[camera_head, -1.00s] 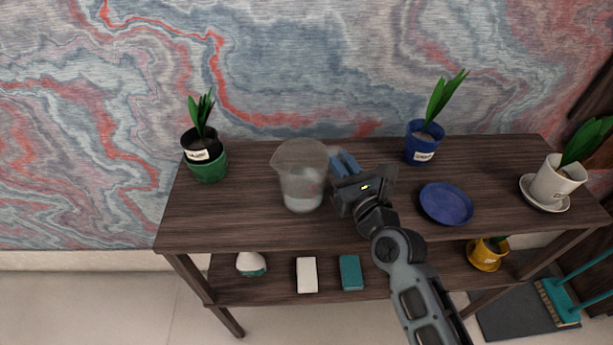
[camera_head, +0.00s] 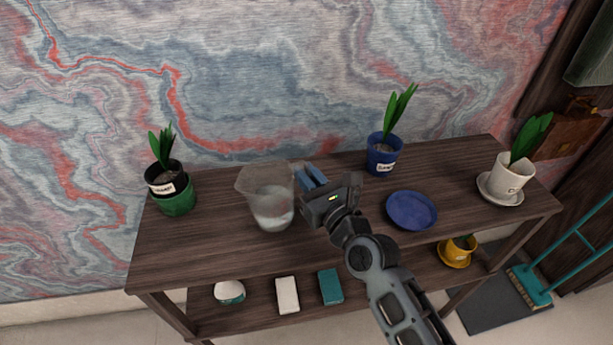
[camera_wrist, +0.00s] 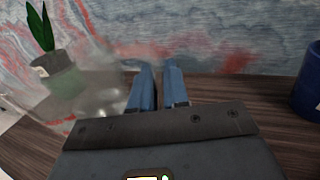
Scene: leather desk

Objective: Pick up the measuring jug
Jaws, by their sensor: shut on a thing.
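The measuring jug (camera_head: 268,190) is clear, with some water in its lower part. It is on the left half of the dark wooden shelf top (camera_head: 200,250), upright or nearly so; whether its base touches the wood I cannot tell. My gripper (camera_head: 311,174) is at the jug's right side, its blue fingers shut on the jug at its handle side. The handle itself is hard to make out. In the wrist view the jug (camera_wrist: 97,92) is a blurred clear shape left of my fingers (camera_wrist: 158,85).
A blue-potted plant (camera_head: 383,158) is behind right. A blue saucer (camera_head: 412,210) lies right of my gripper. A white-potted plant (camera_head: 511,176) is far right. The wall is close behind.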

